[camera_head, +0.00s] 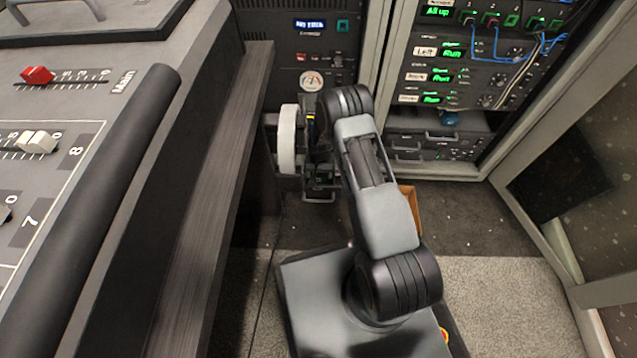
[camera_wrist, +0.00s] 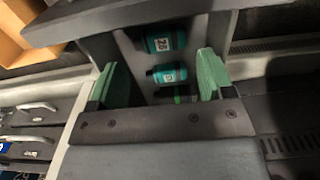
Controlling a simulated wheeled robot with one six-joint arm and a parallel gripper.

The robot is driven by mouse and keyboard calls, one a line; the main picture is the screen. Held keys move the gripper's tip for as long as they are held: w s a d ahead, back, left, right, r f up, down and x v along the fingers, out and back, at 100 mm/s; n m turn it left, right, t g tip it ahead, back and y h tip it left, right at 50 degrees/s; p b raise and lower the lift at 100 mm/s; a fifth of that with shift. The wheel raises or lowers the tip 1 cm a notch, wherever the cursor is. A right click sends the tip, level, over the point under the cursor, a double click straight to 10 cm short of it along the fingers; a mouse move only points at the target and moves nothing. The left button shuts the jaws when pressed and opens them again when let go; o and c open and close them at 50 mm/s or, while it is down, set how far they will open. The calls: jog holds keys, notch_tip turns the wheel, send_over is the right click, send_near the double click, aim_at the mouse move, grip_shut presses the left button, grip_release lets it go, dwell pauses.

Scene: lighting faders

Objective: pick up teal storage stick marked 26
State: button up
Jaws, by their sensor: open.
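Two teal sticks lie in a dark recess in the wrist view. The upper stick (camera_wrist: 163,40) has a pale label that seems to read 26 or 28; the digits are small and turned. The lower stick (camera_wrist: 167,75) has a small pale label I cannot read clearly. My gripper (camera_wrist: 164,63) is open, with a green-padded finger on each side of the lower stick in the picture and nothing held. Whether the fingers reach around it in depth is unclear.
A small teal thing (camera_head: 450,118) sits on the right rack's open shelf. A brown box (camera_head: 411,207) stands on the floor behind my arm; a brown box also shows in the wrist view (camera_wrist: 25,32). The fader console (camera_head: 60,110) fills the left. Carpet (camera_head: 510,290) is clear at right.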

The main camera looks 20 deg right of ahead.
aim_at(319, 179)
notch_tip(319, 179, down, 4)
jog(key=shift+f+b, duration=0.1)
jog(key=shift+b, duration=0.85)
jog(key=c, duration=0.7)
